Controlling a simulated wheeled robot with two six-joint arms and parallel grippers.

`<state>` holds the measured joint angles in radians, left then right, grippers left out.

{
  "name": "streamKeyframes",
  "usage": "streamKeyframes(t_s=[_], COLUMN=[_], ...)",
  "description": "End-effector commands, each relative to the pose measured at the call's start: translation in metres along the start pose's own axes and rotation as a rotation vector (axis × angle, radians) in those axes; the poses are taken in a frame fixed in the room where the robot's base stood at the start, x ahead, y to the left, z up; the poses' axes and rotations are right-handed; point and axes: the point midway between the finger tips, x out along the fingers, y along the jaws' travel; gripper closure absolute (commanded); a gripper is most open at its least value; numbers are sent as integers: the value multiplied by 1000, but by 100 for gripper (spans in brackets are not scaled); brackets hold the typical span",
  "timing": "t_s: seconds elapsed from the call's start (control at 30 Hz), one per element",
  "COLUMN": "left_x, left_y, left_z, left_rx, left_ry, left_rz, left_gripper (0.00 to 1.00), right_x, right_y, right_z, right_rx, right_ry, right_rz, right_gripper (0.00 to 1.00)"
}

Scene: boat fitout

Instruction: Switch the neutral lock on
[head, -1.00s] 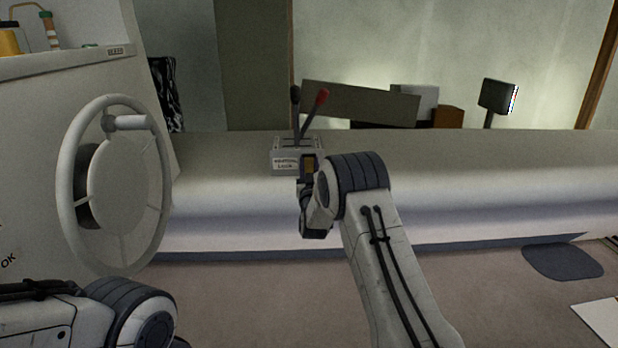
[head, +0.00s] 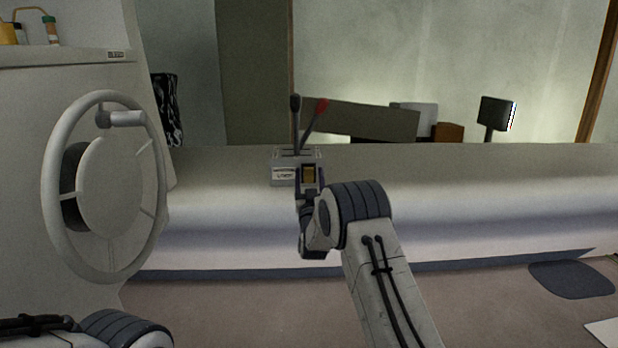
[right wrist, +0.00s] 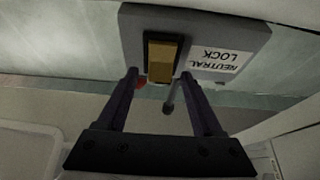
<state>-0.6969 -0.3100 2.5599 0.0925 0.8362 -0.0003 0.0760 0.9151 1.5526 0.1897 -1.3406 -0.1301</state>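The neutral lock is an amber rocker switch (head: 308,174) in a dark bezel on a grey lever box (head: 283,174). In the right wrist view the switch (right wrist: 160,57) sits beside an upside-down "NEUTRAL LOCK" label (right wrist: 213,60). My right gripper (right wrist: 160,76) is open and empty, its two fingertips apart at either side of the switch's near end. I cannot tell whether they touch the bezel. In the head view the right gripper (head: 307,196) is just in front of the box, partly hidden by its own wrist. My left gripper is out of view; only its arm shows at lower left.
Two levers, one black-topped (head: 295,104) and one red-topped (head: 320,106), rise from the box. A pale steering wheel (head: 48,195) stands at left. The long console (head: 480,185) is clear to the right of the box. A small screen (head: 496,113) stands behind it.

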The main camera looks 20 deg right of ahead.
Motion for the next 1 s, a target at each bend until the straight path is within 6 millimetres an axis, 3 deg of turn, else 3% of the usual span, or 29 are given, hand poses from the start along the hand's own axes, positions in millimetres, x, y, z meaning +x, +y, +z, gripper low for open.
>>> streamKeyframes(t_s=[0.3, 0.7, 1.0], left_x=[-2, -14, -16], left_y=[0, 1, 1], left_z=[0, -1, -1], left_rx=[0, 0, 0], left_ry=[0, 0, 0], left_rz=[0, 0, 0], left_gripper=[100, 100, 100], right_x=[-7, -79, -105], right_y=[0, 0, 0], right_z=[0, -1, 0], right_rx=[0, 0, 0], right_ry=[-1, -4, -1], right_rz=[0, -1, 0], right_gripper=[32, 32, 32])
